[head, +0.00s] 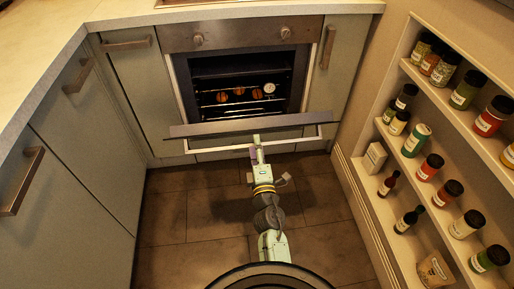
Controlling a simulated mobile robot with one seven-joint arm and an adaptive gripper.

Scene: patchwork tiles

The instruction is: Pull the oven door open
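The oven (290,62) is built into the grey-green cabinets at the back. Its cavity is in plain view, with wire racks, several round brown items and a small round dial inside. The oven door (215,129) is swung down and tilted out in front of the cavity, its dark edge running across below the opening. My gripper (257,145) is at the middle of the door's lower front, close to or touching it. The gripper is small in view, and I cannot tell whether its fingers are shut on anything.
Grey-green cabinets with bar handles (22,180) stand along the left. Open shelves (385,135) with several jars and bottles line the right side. The brown tiled floor (190,215) between them is clear around my arm.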

